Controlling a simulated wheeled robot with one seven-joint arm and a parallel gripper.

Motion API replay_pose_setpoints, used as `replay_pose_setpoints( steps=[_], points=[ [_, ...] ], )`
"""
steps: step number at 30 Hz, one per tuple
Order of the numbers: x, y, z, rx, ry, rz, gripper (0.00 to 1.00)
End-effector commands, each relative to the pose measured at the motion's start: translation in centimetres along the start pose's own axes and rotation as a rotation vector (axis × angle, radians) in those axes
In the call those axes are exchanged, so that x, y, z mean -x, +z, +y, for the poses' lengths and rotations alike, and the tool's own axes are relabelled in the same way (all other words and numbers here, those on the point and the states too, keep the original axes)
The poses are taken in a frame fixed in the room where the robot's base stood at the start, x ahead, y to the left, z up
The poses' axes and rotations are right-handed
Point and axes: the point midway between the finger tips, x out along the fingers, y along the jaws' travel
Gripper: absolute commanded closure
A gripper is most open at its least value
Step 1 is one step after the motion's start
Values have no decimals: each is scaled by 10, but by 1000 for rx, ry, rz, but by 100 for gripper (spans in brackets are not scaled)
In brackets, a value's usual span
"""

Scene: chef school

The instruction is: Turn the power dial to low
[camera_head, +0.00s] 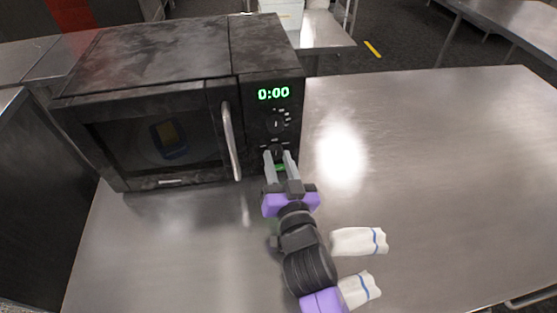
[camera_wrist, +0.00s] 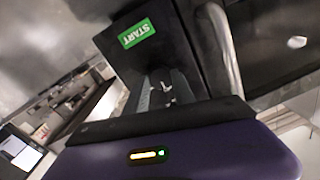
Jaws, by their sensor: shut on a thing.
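The black microwave (camera_head: 150,55) stands on the metal counter, its door shut and its green display (camera_head: 273,93) reading 0:00. Its right-hand panel has an upper dial (camera_head: 276,124) with white marks around it and a lower dial (camera_head: 277,149) beneath. My gripper (camera_head: 278,156) reaches the panel from the front and is shut on the lower dial, which its fingers partly hide. I cannot read the dial labels or the exact setting. In the wrist view, the fingers (camera_wrist: 166,88) point at the panel near the green START button (camera_wrist: 137,33).
The door handle (camera_head: 231,140) stands out just left of the panel. A blue and yellow item (camera_head: 170,138) shows dimly behind the door glass. Two white, blue-striped cloth-like pieces (camera_head: 358,241) appear beside my arm. The counter (camera_head: 430,150) to the right is clear.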

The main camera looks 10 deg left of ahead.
Motion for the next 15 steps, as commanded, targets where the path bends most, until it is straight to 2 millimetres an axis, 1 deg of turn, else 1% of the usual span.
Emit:
replay_pose_setpoints(
  steps=[8,15],
  points=[
    [0,-1,0,84,2,-4,100],
    [0,-2,-1,265,3,-14,100]
  ],
)
